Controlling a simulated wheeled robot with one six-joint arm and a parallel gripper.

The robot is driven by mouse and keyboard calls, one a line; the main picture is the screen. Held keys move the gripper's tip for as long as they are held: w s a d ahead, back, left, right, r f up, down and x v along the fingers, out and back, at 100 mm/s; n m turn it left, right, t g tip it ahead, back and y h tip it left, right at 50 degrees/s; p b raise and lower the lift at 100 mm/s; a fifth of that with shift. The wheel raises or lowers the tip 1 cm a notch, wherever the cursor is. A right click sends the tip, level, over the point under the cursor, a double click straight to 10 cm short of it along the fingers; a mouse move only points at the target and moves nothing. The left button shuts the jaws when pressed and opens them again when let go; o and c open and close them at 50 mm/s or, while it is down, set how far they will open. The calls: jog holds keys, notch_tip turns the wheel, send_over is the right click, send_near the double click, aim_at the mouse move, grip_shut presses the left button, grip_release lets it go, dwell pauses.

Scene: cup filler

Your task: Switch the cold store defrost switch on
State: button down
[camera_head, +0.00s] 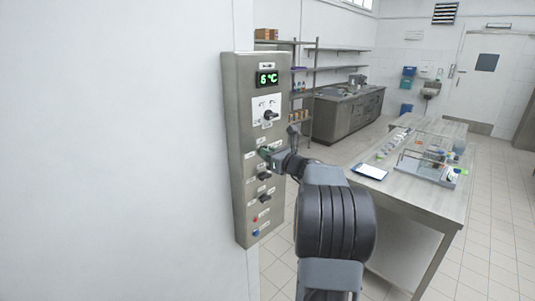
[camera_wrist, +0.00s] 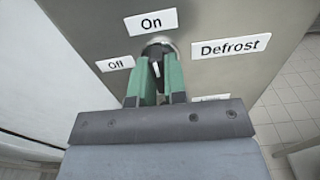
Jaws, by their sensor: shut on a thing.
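The steel control panel (camera_head: 237,120) hangs on the wall at the middle left of the head view. In the wrist view the black defrost switch (camera_wrist: 157,50) sits beside the Defrost label (camera_wrist: 230,46). Its On label (camera_wrist: 151,22) is above it and its Off label (camera_wrist: 115,64) is to the left. My gripper (camera_wrist: 158,72) has its green fingers shut on the switch knob, one on each side. A white mark shows between the fingers; I cannot tell which label it points to. In the head view my gripper (camera_head: 268,152) reaches the panel and hides the switch.
The panel also has a 6 °C display (camera_head: 267,78), a dial (camera_head: 269,115) above my gripper, and other knobs (camera_head: 264,176) close below it. A steel table (camera_head: 420,190) with a rack and a clipboard stands to the right. Tiled floor lies between.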

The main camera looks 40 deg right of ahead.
dwell(0.3)
jog(key=c, duration=1.2)
grip_release()
jog(key=shift+o, duration=0.2)
jog(key=s+d+b, duration=0.2)
jog(key=s+b, duration=0.1)
jog(key=s, duration=1)
jog(key=shift+s+d+b, duration=0.2)
jog(key=shift+s+b, duration=0.15)
